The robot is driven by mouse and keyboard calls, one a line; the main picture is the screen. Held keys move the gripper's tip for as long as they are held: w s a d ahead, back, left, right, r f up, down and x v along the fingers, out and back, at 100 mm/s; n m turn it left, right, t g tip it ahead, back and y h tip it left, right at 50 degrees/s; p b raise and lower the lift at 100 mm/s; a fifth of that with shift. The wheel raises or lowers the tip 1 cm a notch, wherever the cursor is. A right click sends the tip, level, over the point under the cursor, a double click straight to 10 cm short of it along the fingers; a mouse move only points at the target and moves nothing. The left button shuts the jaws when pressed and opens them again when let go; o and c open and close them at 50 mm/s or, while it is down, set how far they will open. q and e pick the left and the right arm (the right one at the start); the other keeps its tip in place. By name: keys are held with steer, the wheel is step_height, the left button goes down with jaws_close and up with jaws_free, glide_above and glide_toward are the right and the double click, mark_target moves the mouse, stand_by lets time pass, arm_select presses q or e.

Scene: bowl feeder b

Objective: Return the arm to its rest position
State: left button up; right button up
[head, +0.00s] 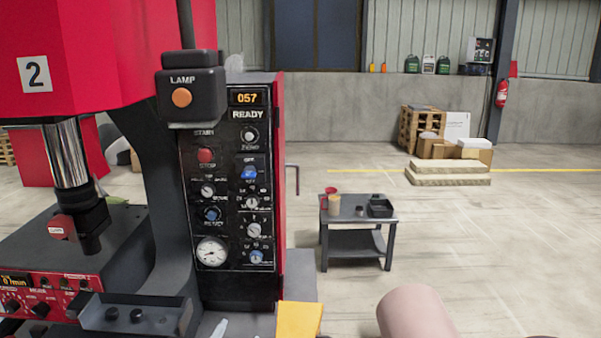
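Neither of my grippers can be made out in the head view. A pale pink rounded cylinder (415,312) rises from the bottom edge right of centre; I cannot tell whether it is part of my arm. A yellow block-shaped piece (298,318) shows at the bottom edge, left of the cylinder and apart from it. A small pale pointed thing (220,328) lies at the bottom edge, too cut off to identify.
A red and black machine with a control panel (231,180) fills the left side close by. A small dark table (355,218) with cups and a black tray (380,208) stands beyond. Boxes and pallets (455,150) lie far back. The floor at right is clear.

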arm_select(q)
steer(key=s+f+n+g, duration=0.3)
steer(key=s+f+g, duration=0.6)
steer(key=s+a+n+g+y, duration=0.1)
steer(key=s+a+n+g, duration=0.2)
steer(key=s+a, duration=0.3)
steer(key=shift+s+a+f+g, duration=0.25)
steer(key=shift+s+g, duration=0.35)
steer(key=shift+g, duration=0.3)
